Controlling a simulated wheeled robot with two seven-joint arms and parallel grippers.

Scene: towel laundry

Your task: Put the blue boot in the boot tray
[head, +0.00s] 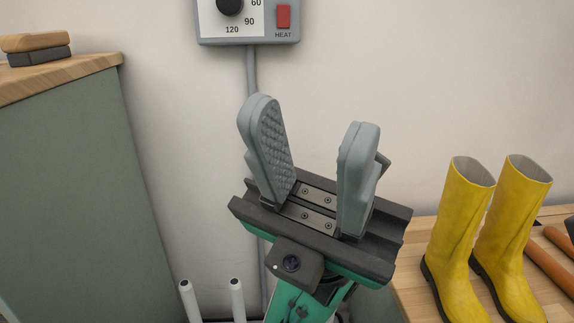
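My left gripper (316,165) fills the middle of the head view, with two grey padded fingers pointing up. The fingers stand wide apart with nothing between them. No blue boot shows in this view. No boot tray can be made out. My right gripper is not in view.
A pair of yellow boots (458,225) stands upright on a wooden bench (410,262) at right. A green cabinet (85,190) with a wooden top bearing a brush-like block (36,42) is at left. A control box (247,22) hangs on the wall. Two white posts (237,298) stand below.

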